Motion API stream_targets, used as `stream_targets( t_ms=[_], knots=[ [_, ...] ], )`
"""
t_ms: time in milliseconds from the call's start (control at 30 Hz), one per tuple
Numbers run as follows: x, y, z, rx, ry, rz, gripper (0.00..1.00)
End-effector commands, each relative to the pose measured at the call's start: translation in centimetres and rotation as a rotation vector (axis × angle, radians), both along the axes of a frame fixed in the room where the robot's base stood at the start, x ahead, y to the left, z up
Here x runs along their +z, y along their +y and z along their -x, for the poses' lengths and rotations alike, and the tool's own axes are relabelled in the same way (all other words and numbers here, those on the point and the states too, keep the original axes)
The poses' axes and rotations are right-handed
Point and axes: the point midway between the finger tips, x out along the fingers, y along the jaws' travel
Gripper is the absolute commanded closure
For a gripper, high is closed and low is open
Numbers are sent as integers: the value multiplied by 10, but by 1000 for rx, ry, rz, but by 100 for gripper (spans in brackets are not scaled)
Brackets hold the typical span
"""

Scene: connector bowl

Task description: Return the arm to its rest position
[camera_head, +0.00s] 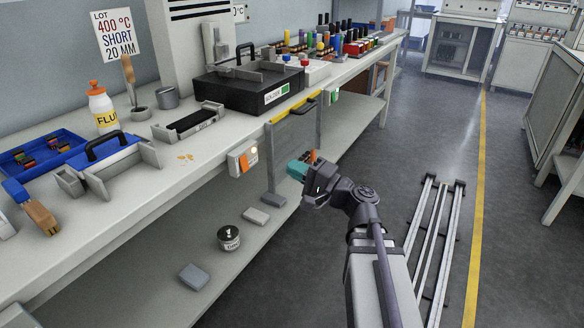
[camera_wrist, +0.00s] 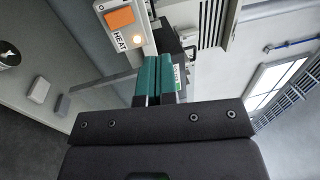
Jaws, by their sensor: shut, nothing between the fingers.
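My gripper (camera_head: 292,169) has teal fingers and is out in front of the bench, over the aisle side. My arm reaches up to it from the bottom of the head view, with the wrist bent to the left. In the wrist view the two teal fingers (camera_wrist: 156,58) lie side by side, shut, with nothing between them. The orange and white HEAT switch box (camera_head: 243,158) on the bench front is left of the gripper, apart from it. The same HEAT box (camera_wrist: 122,22) shows beyond the fingertips in the wrist view.
The bench (camera_head: 185,172) carries a black solder unit (camera_head: 235,93), a blue-handled fixture (camera_head: 112,160), a blue tray (camera_head: 22,158) and a flux bottle (camera_head: 101,108). A yellow-handled gate (camera_head: 294,108) stands at the bench front, close to my gripper. Floor rails (camera_head: 440,225) lie right of my arm.

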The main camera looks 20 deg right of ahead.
Motion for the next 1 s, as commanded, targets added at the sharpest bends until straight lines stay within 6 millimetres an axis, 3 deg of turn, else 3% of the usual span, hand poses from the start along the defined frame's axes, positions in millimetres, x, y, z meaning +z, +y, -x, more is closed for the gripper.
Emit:
stream_targets(
  t_ms=[233, 333, 533, 600, 700, 867, 933, 1000],
  knots=[
    [-1, 2, 1, 15, 6, 5, 100],
    [-23, 12, 6, 68, 68, 125, 100],
    [-127, 41, 43, 307, 407, 681, 100],
    [-156, 44, 60, 388, 526, 868, 100],
    [-184, 42, 82, 479, 669, 1107, 100],
    [-204, 39, 107, 582, 839, 1469, 100],
    [-205, 54, 111, 622, 842, 1608, 100],
    [-198, 83, 110, 672, 785, 1639, 100]
  ],
)
